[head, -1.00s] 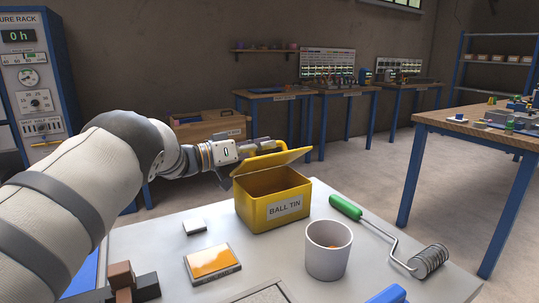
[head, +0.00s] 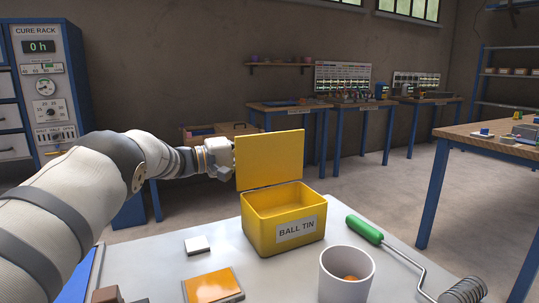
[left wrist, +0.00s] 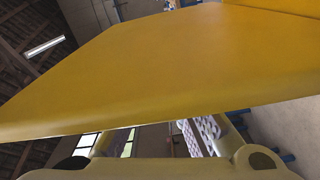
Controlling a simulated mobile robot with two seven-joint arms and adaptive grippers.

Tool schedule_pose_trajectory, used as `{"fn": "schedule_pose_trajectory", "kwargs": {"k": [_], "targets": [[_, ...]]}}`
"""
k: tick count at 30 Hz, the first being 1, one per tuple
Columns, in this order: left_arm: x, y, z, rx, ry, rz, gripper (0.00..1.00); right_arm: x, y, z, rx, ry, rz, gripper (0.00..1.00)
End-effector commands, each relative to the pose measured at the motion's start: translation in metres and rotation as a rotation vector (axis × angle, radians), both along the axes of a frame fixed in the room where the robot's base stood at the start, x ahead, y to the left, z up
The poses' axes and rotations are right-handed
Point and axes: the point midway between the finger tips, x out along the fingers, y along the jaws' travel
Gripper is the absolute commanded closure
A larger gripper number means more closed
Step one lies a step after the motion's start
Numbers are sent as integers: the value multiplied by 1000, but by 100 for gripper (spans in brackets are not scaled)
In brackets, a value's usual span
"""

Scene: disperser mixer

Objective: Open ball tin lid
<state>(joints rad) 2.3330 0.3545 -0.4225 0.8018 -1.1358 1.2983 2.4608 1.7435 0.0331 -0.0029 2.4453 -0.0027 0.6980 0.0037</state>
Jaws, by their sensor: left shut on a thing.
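The yellow ball tin (head: 262,232) stands on the light grey table, with its "BALL TIN" label facing me. Its yellow lid (head: 270,160) stands about upright at the tin's back edge, and the inside of the tin shows from above. My left gripper (head: 230,158) is at the lid's left edge, shut on the lid; its fingertips are partly hidden behind the lid. The lid (left wrist: 170,70) fills much of the left wrist view, close to the camera. My right gripper is not in view.
A green-handled roller (head: 365,230) lies at the right. An orange pad (head: 212,286) and a small white block (head: 197,244) lie at front left. Open floor lies behind the table.

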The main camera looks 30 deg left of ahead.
Motion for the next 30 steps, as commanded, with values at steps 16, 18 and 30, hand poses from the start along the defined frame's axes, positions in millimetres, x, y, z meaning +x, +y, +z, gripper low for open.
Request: {"fn": "schedule_pose_trajectory", "kwargs": {"k": [16, 18, 30], "targets": [[2, 13, -8, -148, 114, -1, 100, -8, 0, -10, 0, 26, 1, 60], [2, 13, -8, -151, 117, -1, 100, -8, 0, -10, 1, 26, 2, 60], [2, 13, -8, -152, 117, -1, 79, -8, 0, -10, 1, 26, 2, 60]]}}
